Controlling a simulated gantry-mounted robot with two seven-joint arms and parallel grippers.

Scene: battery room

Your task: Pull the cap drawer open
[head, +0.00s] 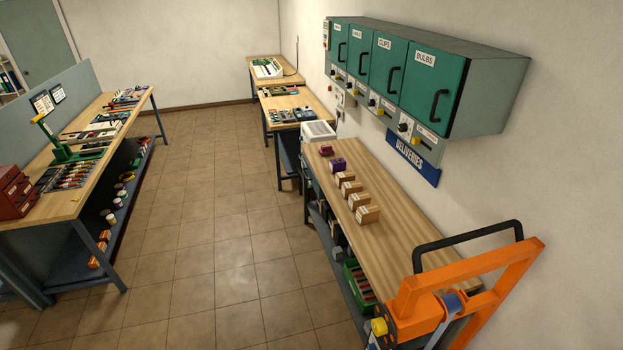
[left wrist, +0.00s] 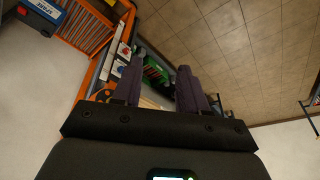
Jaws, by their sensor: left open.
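No drawer labelled as the cap drawer can be read in either view. A small red drawer cabinet (head: 14,192) stands at the near end of the left bench in the head view, and its drawers look shut. My left gripper (left wrist: 163,72) shows in the left wrist view with its two dark fingers apart and nothing held between them. A green crate (left wrist: 155,74) appears beyond the fingertips, well apart from them. Neither gripper shows in the head view, and my right gripper is in no view.
Green wall cabinets (head: 407,75) hang above the right bench (head: 405,230), which carries several small boxes. An orange frame (head: 490,264) with a black handle stands at its near end. A green crate (head: 359,287) sits below. The tiled floor (head: 210,220) between the benches is clear.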

